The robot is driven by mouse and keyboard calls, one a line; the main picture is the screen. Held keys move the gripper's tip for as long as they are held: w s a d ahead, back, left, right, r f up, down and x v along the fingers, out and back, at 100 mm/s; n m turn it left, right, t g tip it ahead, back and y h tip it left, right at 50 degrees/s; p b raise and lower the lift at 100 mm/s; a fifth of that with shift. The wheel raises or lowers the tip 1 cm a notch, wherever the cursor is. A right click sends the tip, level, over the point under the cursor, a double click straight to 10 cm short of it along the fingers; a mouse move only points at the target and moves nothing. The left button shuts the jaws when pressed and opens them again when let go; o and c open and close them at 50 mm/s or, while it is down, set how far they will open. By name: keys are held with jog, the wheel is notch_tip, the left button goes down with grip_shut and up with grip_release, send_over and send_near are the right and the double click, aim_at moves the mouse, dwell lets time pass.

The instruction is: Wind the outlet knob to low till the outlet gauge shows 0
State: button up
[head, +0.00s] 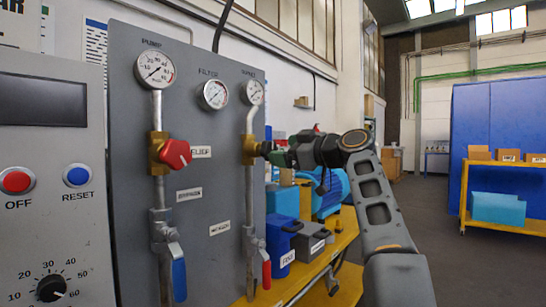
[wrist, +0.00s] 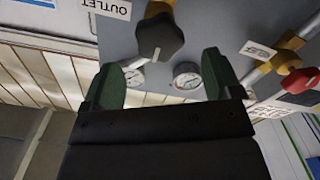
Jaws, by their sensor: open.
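The outlet knob is black, on a brass valve body, beside an OUTLET label (wrist: 109,8) in the wrist view (wrist: 160,36). In the head view its brass valve (head: 249,148) sits on the right-hand pipe, and my gripper largely hides the knob. My gripper (head: 274,152) is at the knob; its green fingers are spread wide in the wrist view (wrist: 162,66), with the knob just ahead between their lines. I cannot tell whether they touch it. The gauge (head: 255,92) above that pipe also shows beside the left finger (wrist: 134,76); its reading is too small to tell.
A red knob (head: 175,154) sits on the left pipe below the pump gauge (head: 155,69). The filter gauge (head: 215,94) is between the pipes. Blue (head: 179,272) and red (head: 266,270) lever handles hang below. Blue containers (head: 281,240) stand on a yellow bench right of the panel.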

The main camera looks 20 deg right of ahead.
jog(key=v, duration=0.8)
jog(key=shift+b, duration=0.45)
jog(key=shift+w+a+r, duration=0.1)
jog(key=s+a+f+m+g+h+p, duration=0.2)
jog(key=a+m+g+h+p, duration=0.45)
jog(key=p, duration=1.45)
jog(key=s+a+f+m+g+h+p, duration=0.1)
jog(key=s+f+m+g+h+p, duration=0.1)
jog(key=s+p, duration=0.7)
jog(key=s+a+f+m+g+h+p, duration=0.1)
jog(key=s+f+m+g+h+p, duration=0.1)
jog(key=s+f+m+p, duration=0.2)
jog(key=s+f+p, duration=0.3)
jog(key=s+p, duration=0.1)
jog(key=p, duration=0.1)
jog(key=shift+s, duration=0.35)
jog(key=shift+g, duration=0.25)
jog(key=shift+c, duration=0.3)
